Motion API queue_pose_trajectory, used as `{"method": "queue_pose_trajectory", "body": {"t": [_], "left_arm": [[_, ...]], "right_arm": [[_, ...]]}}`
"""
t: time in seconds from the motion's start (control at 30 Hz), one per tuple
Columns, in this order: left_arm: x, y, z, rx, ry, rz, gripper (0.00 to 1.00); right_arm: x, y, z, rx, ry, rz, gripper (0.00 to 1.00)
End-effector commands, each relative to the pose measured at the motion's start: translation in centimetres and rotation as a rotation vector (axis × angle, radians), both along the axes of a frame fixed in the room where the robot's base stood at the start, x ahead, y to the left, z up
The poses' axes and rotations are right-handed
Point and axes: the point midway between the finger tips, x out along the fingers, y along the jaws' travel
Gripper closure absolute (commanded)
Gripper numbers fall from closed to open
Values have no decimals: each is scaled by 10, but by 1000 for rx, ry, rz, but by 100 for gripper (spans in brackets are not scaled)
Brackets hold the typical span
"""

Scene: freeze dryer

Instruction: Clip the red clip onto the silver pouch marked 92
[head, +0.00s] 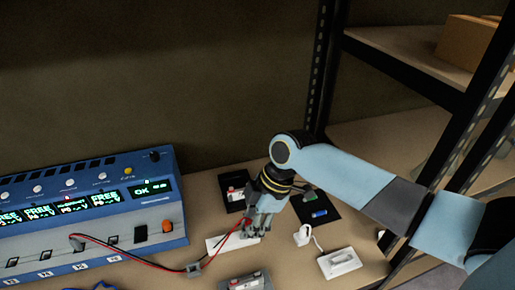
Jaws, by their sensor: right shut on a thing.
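My right gripper (256,232) is shut, low over the bench, with the end of a red lead (231,234) at its fingers. The red clip itself is mostly hidden there. A flat whitish piece (216,244) lies under and left of the fingers; I cannot tell if it is touched. A grey, silvery item (246,282) with a red spot lies at the bottom edge, partly cut off. Another small item with red and white (236,193) lies on a black mat behind the gripper. No number 92 is readable, so I cannot tell which is the pouch. My left gripper is not in view.
A blue device (150,221) with lit displays stands left. Red and black leads run from it through a grey block (193,269). A blue cylinder (319,213) lies on a black mat, right. A white plug (302,236) and white box (340,262) sit nearby. Black shelving stands right.

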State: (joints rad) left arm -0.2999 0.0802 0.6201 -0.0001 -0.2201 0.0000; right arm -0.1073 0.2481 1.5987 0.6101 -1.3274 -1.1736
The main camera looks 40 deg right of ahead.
Motion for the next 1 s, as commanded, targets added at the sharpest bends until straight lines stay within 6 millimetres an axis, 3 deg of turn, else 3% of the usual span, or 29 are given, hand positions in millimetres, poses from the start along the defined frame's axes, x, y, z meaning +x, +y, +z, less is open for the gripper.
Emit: {"method": "queue_pose_trajectory", "body": {"t": [0.13,0.57,1.0], "left_arm": [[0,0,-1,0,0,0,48],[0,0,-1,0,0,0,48],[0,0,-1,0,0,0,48]], "right_arm": [[-5,13,-1,0,-1,0,100],[-8,21,-1,1,0,-1,100],[-28,74,-1,2,0,-1,100]]}}
